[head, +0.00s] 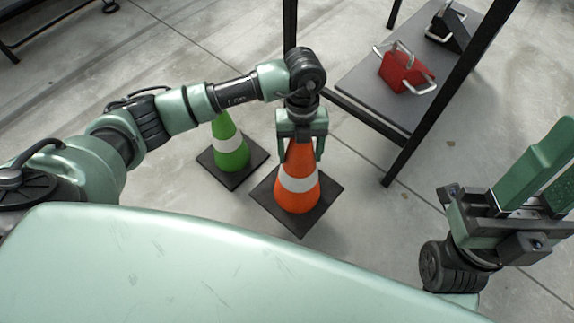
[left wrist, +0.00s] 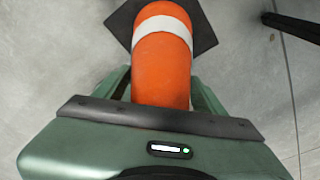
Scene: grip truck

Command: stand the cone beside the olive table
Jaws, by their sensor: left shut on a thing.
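An orange cone (head: 296,192) with a white band and a dark square base is upright below my left gripper (head: 302,150). The left gripper is shut on the cone's upper part, which hides the tip. The orange cone also fills the middle of the left wrist view (left wrist: 162,70), between the fingers. I cannot tell whether its base touches the floor. No olive surface shows; a dark-framed table or rack (head: 372,97) with a grey shelf stands just right of the cone. My right gripper (head: 553,172) is open and empty at the right edge.
A green cone (head: 229,148) with a white band stands on the floor close left of the orange one. A red block with metal handles (head: 408,74) and a black one (head: 447,27) sit on the grey shelf. The floor right of the rack's near leg is clear.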

